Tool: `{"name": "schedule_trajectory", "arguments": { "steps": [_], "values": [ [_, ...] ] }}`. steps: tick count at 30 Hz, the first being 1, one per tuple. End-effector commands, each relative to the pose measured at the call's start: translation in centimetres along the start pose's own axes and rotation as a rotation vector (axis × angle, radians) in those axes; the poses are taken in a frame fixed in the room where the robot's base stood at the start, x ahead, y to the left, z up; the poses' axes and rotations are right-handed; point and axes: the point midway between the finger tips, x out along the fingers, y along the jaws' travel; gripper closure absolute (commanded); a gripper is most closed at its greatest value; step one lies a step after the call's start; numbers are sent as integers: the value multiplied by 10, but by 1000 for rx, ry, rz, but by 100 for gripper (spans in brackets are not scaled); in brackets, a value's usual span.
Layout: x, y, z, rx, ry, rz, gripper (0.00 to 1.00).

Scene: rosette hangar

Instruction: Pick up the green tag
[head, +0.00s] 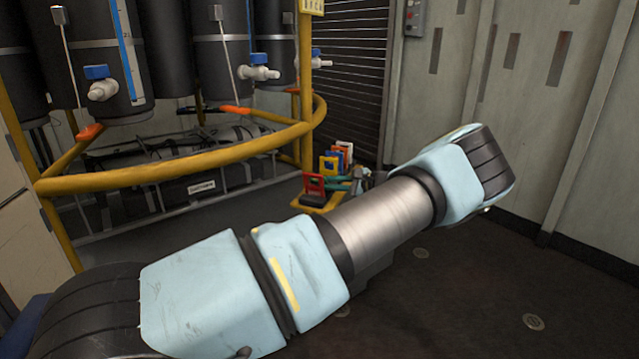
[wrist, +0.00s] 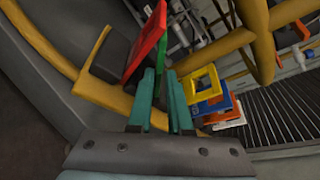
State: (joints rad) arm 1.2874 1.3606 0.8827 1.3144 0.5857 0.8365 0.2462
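A green tag (wrist: 159,50) shows nearly edge-on in the wrist view, against the right side of a red tag (wrist: 143,45). My gripper (wrist: 159,72) has two teal fingers with a narrow gap between them. The green tag's near end lies at the fingertips, in line with the gap; I cannot tell how far it reaches between them. In the head view the teal fingers (head: 338,183) show beside the red tag (head: 313,188), beyond my arm. I cannot make out the green tag there.
A yellow rail (head: 180,168) curves around dark tanks (head: 100,60) at left. A wall (head: 540,110) stands at right; the floor before it is clear.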

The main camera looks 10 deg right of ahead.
Motion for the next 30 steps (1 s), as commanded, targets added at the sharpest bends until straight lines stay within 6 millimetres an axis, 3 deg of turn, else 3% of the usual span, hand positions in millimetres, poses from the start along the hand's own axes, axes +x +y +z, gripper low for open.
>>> {"name": "schedule_trajectory", "arguments": {
  "steps": [10, 17, 21, 30],
  "values": [
    [45, 1, 6, 0, -2, 1, 82],
    [47, 1, 5, 0, -1, 0, 84],
    [47, 1, 5, 0, -1, 1, 99],
    [47, 1, 5, 0, -1, 1, 100]
  ]
}}
